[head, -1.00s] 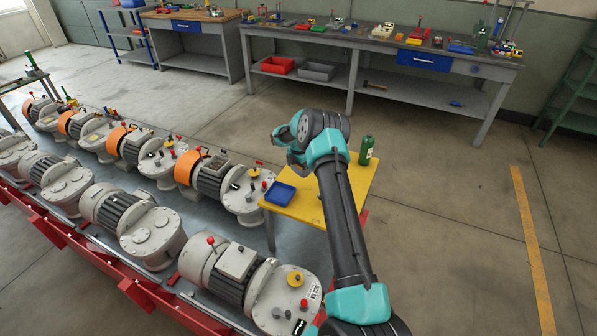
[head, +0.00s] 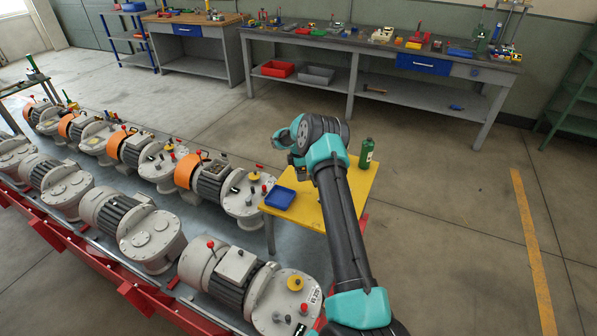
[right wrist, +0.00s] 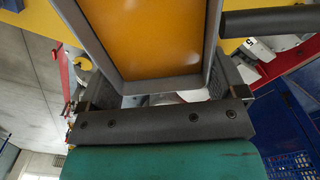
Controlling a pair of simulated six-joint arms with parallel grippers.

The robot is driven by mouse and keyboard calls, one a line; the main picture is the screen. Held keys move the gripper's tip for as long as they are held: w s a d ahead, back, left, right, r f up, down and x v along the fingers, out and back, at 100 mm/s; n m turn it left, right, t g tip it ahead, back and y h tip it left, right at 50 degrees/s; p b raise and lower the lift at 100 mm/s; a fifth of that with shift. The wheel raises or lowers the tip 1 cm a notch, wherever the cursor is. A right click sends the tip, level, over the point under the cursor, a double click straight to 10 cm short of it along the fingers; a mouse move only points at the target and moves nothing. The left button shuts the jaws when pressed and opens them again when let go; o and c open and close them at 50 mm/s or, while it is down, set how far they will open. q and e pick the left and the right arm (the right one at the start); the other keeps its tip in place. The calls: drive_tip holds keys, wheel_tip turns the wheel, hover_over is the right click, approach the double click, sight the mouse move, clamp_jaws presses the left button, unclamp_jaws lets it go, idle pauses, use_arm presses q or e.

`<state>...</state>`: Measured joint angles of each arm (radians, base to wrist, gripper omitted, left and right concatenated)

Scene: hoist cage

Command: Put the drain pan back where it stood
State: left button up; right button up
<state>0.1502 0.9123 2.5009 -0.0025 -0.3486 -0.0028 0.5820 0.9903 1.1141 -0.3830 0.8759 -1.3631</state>
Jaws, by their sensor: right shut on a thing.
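My right gripper (right wrist: 165,95) is shut on a grey-rimmed pan (right wrist: 203,68) with a shiny amber surface inside, which looks like the drain pan. One narrow end of the pan sits between the fingers, and its far end runs out of the top of the right wrist view. In the head view my right arm reaches over the yellow table (head: 308,207). There the arm hides the fingertips and I cannot make out the pan. I cannot tell how high it is above the table. My left gripper is not in view.
A blue tray (head: 279,198) lies on the left part of the yellow table, and a green bottle (head: 366,155) stands at its back right. A row of motor-pump units (head: 250,195) stands to the left. A long workbench (head: 375,55) is behind. The floor at right is clear.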

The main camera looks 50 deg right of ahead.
drive_tip(key=m, duration=0.5)
drive_tip(key=shift+w+d, duration=0.15)
drive_tip(key=m, duration=0.5)
drive_tip(key=shift+w+d, duration=0.1)
drive_tip(key=shift+d, duration=0.1)
drive_tip(key=m, duration=0.5)
drive_tip(key=shift+w+d+m, duration=0.1)
drive_tip(key=shift+d+m, duration=0.1)
drive_tip(key=shift+m, duration=0.1)
drive_tip(key=m, duration=0.6)
drive_tip(key=shift+w+d, duration=0.15)
drive_tip(key=shift+d, duration=0.05)
drive_tip(key=m, duration=0.5)
drive_tip(key=shift+d+m, duration=0.15)
drive_tip(key=shift+m, duration=0.15)
drive_tip(key=m, duration=0.6)
drive_tip(key=shift+w+d, duration=0.2)
drive_tip(key=shift+d, duration=0.05)
drive_tip(key=m, duration=0.5)
drive_tip(key=shift+d, duration=0.15)
drive_tip(key=m, duration=0.5)
drive_tip(key=shift+w+d+m, duration=0.15)
drive_tip(key=shift+m, duration=0.15)
